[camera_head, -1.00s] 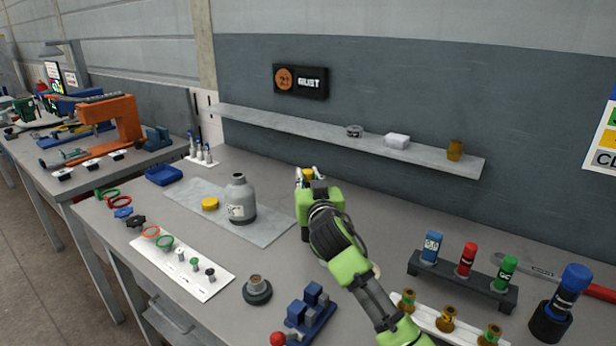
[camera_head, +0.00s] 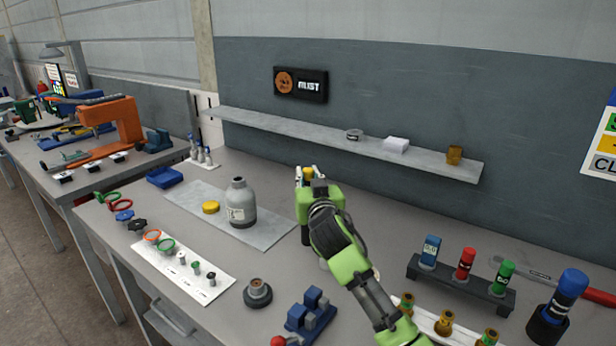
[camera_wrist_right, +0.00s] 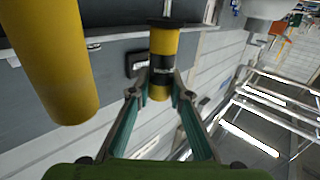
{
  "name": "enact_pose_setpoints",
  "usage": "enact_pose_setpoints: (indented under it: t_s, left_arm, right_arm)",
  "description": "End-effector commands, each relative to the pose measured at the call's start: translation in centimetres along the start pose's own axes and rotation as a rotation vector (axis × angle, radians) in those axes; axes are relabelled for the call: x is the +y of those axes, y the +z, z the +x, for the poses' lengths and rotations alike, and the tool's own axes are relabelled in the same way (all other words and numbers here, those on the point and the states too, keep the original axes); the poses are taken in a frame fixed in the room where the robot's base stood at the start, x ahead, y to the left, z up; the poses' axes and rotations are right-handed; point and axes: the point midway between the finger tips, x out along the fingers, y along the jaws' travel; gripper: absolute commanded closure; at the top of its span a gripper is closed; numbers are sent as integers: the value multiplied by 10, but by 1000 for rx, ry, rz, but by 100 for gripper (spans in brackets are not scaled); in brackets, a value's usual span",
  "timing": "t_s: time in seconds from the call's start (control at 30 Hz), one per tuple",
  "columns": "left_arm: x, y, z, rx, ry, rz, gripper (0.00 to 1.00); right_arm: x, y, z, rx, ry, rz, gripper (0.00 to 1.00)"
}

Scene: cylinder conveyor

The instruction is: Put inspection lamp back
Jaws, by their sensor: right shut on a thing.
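The inspection lamp (camera_wrist_right: 163,48), a yellow cylinder with a black band and dark collar, is between the two fingers of my right gripper (camera_wrist_right: 161,92) in the right wrist view. The gripper is shut on its lower part. In the head view my right gripper (camera_head: 308,180) is above the bench, right of the grey mat, and only a small yellow bit of the lamp (camera_head: 307,171) shows at its tip. The rest of the lamp is hidden by the gripper there. Its storage place cannot be made out. My left gripper is not in view.
A grey bottle (camera_head: 240,204) and yellow lid (camera_head: 211,207) are on the mat (camera_head: 273,235) left of the gripper. A wall shelf (camera_head: 300,130) is behind. A rack of coloured cylinders (camera_head: 462,282) stands right. A large yellow cylinder (camera_wrist_right: 55,60) fills the wrist view's upper left.

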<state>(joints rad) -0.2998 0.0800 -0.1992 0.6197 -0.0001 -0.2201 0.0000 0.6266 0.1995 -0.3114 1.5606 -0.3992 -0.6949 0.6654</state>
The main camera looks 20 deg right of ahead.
Motion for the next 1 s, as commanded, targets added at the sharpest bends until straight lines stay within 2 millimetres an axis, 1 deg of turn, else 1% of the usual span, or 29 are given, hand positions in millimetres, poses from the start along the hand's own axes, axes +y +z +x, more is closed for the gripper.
enact_pose_setpoints:
  t_s: [0.03,0.73,1.0]
  left_arm:
    - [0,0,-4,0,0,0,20]
    - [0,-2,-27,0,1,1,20]
    - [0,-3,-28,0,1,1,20]
  right_arm:
    - [0,-5,0,2,0,1,100]
    - [0,-33,0,2,0,1,100]
    - [0,-35,0,2,0,0,100]
